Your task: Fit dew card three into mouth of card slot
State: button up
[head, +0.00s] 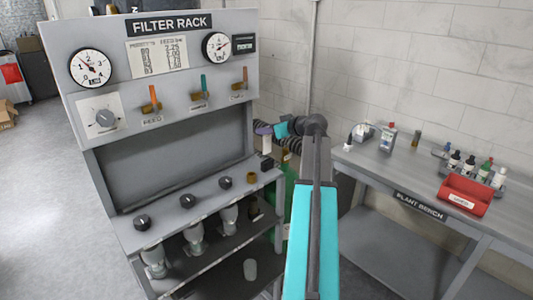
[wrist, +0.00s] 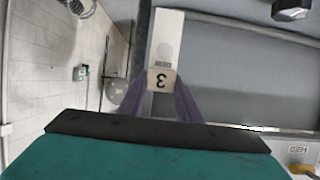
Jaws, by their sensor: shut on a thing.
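Dew card three (wrist: 164,42) is a pale strip with a round spot, a small label and a tan end marked 3, upside down in the wrist view. My gripper (wrist: 161,84) has purple fingers shut on that marked end. The card points away from the fingers. In the head view my gripper (head: 264,130) is at the right end of the filter rack, with the white card (head: 265,144) hanging below it. A small dark block (head: 266,162) sits beneath the card on the rack's shelf; I cannot tell whether it is the card slot. No slot mouth is clearly visible.
The filter rack (head: 170,24) has gauges, coloured levers and black knobs (head: 188,201). A green cylinder (head: 290,185) stands beyond the rack's right end, partly behind my arm. The plant bench (head: 385,185) at right holds bottles and a red bin (head: 466,194).

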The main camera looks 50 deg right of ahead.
aim_at(268, 145)
jog(key=shift+f, duration=1.75)
jog(key=shift+f, duration=0.1)
jog(key=shift+f+b, duration=0.4)
jog(key=shift+f, duration=1.35)
jog(key=shift+f, duration=0.15)
jog(key=o, duration=1)
jog(key=b+v, duration=0.4)
jog(key=v, duration=0.8)
